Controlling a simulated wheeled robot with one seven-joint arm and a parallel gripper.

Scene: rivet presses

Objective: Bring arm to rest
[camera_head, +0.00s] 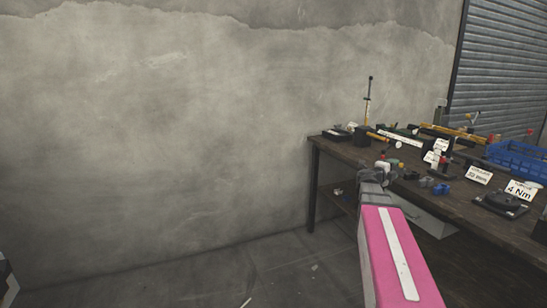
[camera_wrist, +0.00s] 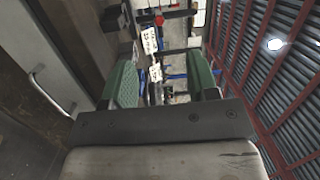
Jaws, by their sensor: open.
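My arm, with its pink link, reaches up from the lower right of the head view toward the near left part of the workbench. My gripper (camera_head: 381,168) is at its far end, small and partly hidden against the bench. In the wrist view my gripper (camera_wrist: 162,78) shows two green finger pads spread wide apart. Nothing is held between them; only background tools and labels show through the gap.
A dark wooden workbench (camera_head: 460,209) stands at the right, crowded with tools, labels and a blue crate (camera_head: 518,158). A shutter (camera_head: 500,75) is behind it. A bare concrete wall (camera_head: 170,130) fills the left, with clear floor (camera_head: 200,285) in front.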

